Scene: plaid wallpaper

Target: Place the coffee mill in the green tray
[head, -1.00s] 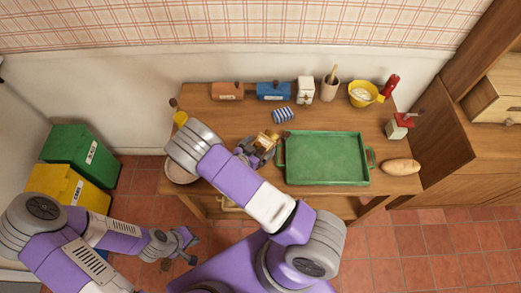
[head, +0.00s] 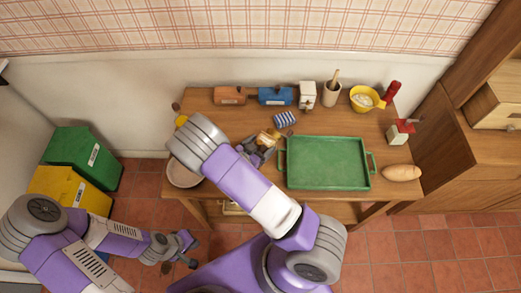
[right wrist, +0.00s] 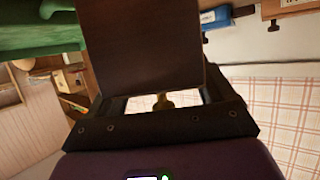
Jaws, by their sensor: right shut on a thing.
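The coffee mill (head: 266,137) appears to be the brown, box-like thing with a brass part in my right gripper (head: 259,151). My right gripper is shut on it, just left of the green tray, and my forearm hides part of both. In the right wrist view the mill's dark brown side (right wrist: 140,45) fills the space ahead of the jaws, with a brass knob showing. The green tray (head: 328,178) lies empty on the wooden table, with a handle at each side. My left gripper (head: 192,250) is open and empty, low over the floor at left.
A red-topped white box (head: 400,132) and bread (head: 401,173) are right.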

